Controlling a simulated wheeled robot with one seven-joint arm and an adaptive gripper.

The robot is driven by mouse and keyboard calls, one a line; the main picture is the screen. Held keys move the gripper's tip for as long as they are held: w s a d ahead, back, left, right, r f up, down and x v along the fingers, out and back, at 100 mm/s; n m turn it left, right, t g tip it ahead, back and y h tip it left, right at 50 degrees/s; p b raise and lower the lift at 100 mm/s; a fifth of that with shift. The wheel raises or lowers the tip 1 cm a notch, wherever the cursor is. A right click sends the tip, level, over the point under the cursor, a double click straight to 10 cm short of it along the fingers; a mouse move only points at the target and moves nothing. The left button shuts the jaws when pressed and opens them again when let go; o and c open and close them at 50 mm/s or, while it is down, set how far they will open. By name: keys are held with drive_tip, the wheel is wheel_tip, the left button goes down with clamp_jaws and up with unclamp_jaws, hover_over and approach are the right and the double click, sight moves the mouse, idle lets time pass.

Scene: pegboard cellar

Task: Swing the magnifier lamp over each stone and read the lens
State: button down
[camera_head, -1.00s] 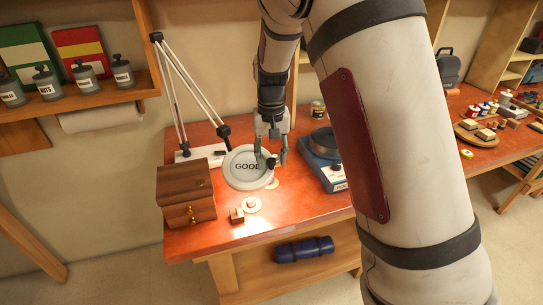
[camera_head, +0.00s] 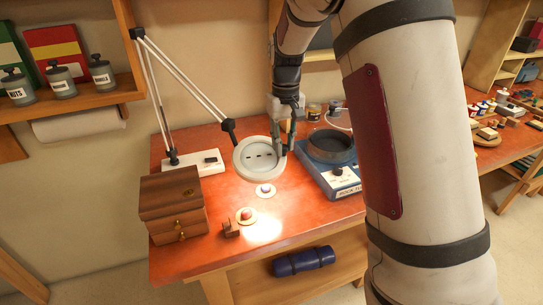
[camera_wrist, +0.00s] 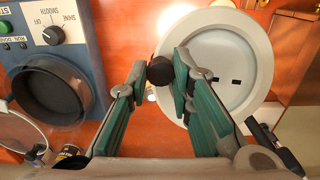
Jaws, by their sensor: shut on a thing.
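The magnifier lamp's round pale head (camera_head: 258,158) hangs over the table on its white jointed arm (camera_head: 180,75). Its lens shows a row of short black dashes in the head view; two dark marks show in the wrist view (camera_wrist: 225,82). My gripper (camera_head: 283,140) is shut on the black knob (camera_wrist: 160,71) at the head's rim. A bluish stone (camera_head: 265,188) sits on a pale disc just in front of the lamp head. A reddish stone (camera_head: 246,214) sits on another disc nearer the front edge. Both stones are clear of the lens in the head view.
A wooden drawer box (camera_head: 172,205) stands left, with a small brown block (camera_head: 231,229) beside the front disc. A blue machine with a dark round bowl (camera_head: 330,146) stands close on the right. The lamp base (camera_head: 195,163) is at the back left. The front middle is mostly clear.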

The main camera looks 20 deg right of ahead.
drive_tip(key=shift+n, duration=0.7)
drive_tip(key=w+d+b, duration=0.1)
drive_tip(key=w, duration=0.1)
drive_tip(key=w+d+b, duration=0.1)
drive_tip(key=w, duration=0.1)
drive_tip(key=shift+d, duration=0.4)
drive_tip(key=c, duration=1.4)
unclamp_jaws()
drive_tip(key=shift+r, duration=6)
